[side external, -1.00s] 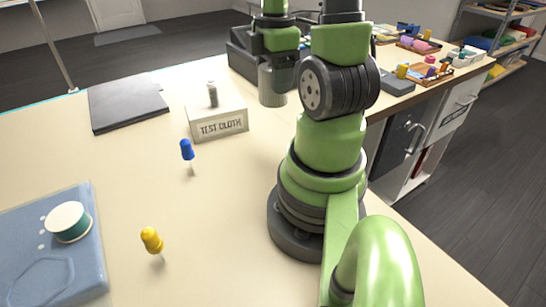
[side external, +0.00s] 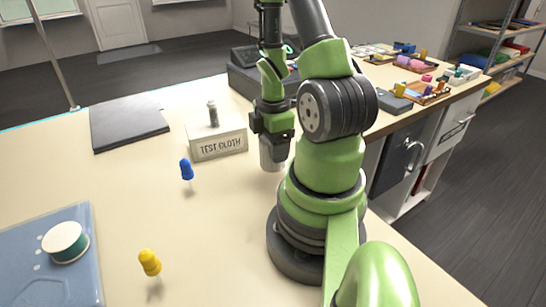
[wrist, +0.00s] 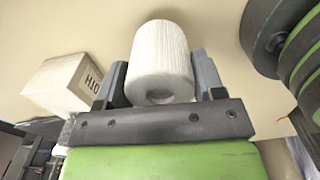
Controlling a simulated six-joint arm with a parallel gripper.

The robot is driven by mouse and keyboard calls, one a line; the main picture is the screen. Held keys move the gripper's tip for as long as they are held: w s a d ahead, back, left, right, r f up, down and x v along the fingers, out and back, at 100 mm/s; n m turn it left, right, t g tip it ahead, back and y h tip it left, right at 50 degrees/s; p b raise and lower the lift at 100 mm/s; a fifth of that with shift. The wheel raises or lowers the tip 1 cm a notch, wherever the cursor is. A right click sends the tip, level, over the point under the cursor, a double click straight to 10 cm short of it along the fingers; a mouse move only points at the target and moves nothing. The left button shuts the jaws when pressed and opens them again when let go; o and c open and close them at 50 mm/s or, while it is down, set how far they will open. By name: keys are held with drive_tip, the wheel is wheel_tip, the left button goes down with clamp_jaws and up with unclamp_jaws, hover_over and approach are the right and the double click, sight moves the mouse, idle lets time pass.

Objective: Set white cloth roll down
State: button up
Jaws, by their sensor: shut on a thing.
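The white cloth roll (wrist: 160,60) is ribbed and upright to the gripper, held between the two dark fingers in the wrist view. It also shows as a pale cylinder (side external: 272,153) below my gripper (side external: 272,125) in the side view. My gripper (wrist: 160,80) is shut on it. The roll is low over the cream table (side external: 215,215), just right of the box marked TEST CLOTH (side external: 218,148). I cannot tell whether its lower end touches the table. The box also shows at left in the wrist view (wrist: 62,82).
A small grey cylinder (side external: 213,113) stands on the box. A blue peg (side external: 186,169) and a yellow peg (side external: 149,262) stand on the table. A dark flat slab (side external: 128,124) lies at back left, a blue mat (side external: 45,272) at front left. The middle table is clear.

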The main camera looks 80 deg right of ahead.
drive_tip(key=shift+f, duration=1.75)
drive_tip(key=o, duration=1)
drive_tip(key=shift+f, duration=0.1)
